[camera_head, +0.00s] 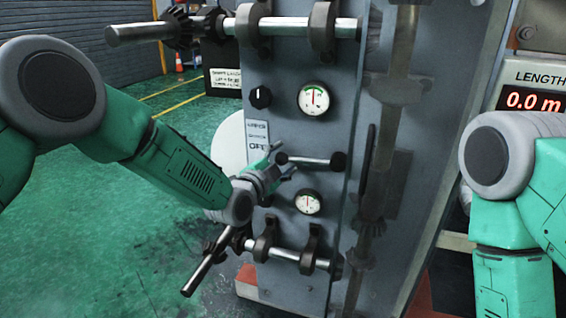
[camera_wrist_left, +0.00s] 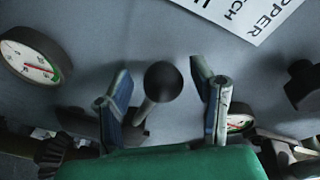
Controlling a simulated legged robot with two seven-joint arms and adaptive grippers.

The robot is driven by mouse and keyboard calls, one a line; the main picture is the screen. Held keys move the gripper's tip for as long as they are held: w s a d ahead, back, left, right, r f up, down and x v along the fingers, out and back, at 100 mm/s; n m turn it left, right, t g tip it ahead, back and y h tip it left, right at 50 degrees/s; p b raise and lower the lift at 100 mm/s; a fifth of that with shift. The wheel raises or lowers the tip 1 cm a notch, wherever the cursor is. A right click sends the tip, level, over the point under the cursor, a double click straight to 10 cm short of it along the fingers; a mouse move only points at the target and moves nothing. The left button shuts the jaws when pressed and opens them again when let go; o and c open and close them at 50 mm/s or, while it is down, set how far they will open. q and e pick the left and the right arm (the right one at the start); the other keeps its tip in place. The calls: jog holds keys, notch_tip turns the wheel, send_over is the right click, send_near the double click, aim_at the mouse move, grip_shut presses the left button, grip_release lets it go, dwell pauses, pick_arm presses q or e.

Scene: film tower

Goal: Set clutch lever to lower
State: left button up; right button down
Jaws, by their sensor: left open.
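The clutch lever (camera_head: 312,161) is a short steel rod with a black ball knob on the grey panel. It sticks out roughly level in the head view. My left gripper (camera_head: 284,160) is open, its two fingers above and below the knob end. In the left wrist view, the black knob (camera_wrist_left: 163,81) sits between the spread fingers of the left gripper (camera_wrist_left: 168,92), with gaps on both sides and the rod behind it. A white label plate (camera_head: 257,136) is on the panel beside the lever. My right gripper is out of view; only its arm shows.
Round gauges sit above (camera_head: 313,99) and below (camera_head: 308,202) the lever. A black dial (camera_head: 260,97) is at upper left. Steel bars cross the panel above (camera_head: 285,27) and below (camera_head: 283,252). A length display (camera_head: 535,101) is at right. Open green floor (camera_head: 110,240) lies left.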

pick_arm(q)
grip_shut()
jog(key=shift+f, duration=0.1)
jog(key=shift+s+d+f+n+t+b, duration=0.2)
jog(key=shift+f+n+b, duration=0.4)
jog(key=shift+f+n, duration=0.4)
jog(key=shift+w+d+f+n+t+b, duration=0.15)
jog(key=shift+d+f+n+b, duration=0.35)
jog(key=shift+f+n, duration=0.55)
jog(key=shift+s+d+f+n+t+b, duration=0.1)
jog(key=shift+s+f+n+t+b, duration=0.1)
jog(key=shift+f+n+b, duration=0.75)
jog(key=shift+d+f, duration=0.1)
jog(key=shift+f, duration=0.25)
jog(key=shift+s, duration=0.1)
